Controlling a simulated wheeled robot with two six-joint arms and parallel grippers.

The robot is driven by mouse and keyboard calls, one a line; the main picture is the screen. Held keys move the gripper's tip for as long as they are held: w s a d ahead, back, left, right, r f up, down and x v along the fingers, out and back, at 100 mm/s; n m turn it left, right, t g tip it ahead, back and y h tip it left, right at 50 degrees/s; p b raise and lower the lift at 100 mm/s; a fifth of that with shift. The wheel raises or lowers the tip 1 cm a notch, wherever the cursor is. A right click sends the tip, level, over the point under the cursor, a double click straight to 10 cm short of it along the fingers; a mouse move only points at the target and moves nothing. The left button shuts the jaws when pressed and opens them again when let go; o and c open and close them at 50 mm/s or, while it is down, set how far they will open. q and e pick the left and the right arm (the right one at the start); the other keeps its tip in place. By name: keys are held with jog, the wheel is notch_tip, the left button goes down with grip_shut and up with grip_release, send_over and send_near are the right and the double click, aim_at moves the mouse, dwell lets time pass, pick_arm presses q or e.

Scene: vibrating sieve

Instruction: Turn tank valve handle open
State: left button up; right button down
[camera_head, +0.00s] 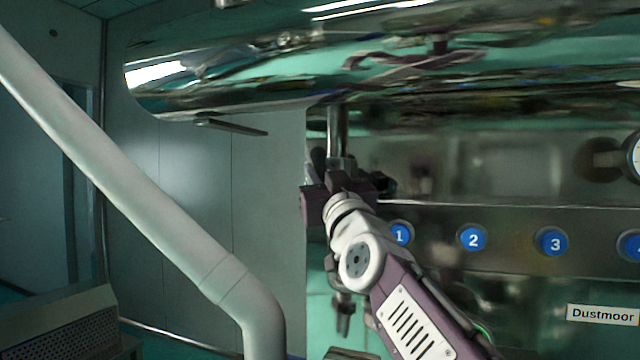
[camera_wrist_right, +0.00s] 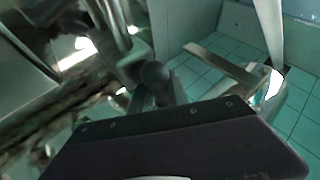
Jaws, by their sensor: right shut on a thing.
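The tank (camera_head: 230,85) is a long shiny metal cylinder across the top of the head view. A vertical metal pipe (camera_head: 334,128) comes down from it to the tank valve. My right gripper (camera_head: 335,180) is at the valve, just below this pipe, and is shut on the valve handle. The gripper hides most of the handle in the head view. In the wrist view a dark rounded part (camera_wrist_right: 157,76), apparently of the handle, shows just beyond the dark gripper body (camera_wrist_right: 170,145). My left gripper is not in view.
A panel with numbered blue buttons (camera_head: 472,239) and a gauge (camera_head: 634,157) is right of the gripper. A thick white pipe (camera_head: 150,205) crosses the left side. A flat lever (camera_head: 232,126) sticks out under the tank. Open floor (camera_wrist_right: 210,85) shows in the wrist view.

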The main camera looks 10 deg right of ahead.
aim_at(322, 177)
jog(key=shift+s+r+m+t+h, duration=0.15)
jog(key=shift+r+m+t+h, duration=0.15)
jog(key=shift+m+t+h, duration=0.5)
jog(key=shift+m, duration=0.4)
jog(key=c, duration=1.6)
grip_release()
jog(key=shift+o, duration=0.3)
jog(key=shift+s, duration=0.15)
jog(key=shift+g, duration=0.3)
jog(key=shift+s+f, duration=0.15)
jog(key=shift+f, duration=0.1)
jog(key=b+v, duration=0.3)
jog(key=v, duration=0.2)
jog(key=shift+f, duration=0.2)
jog(key=b+v, duration=0.1)
jog(key=v, duration=0.2)
jog(key=shift+s, duration=0.25)
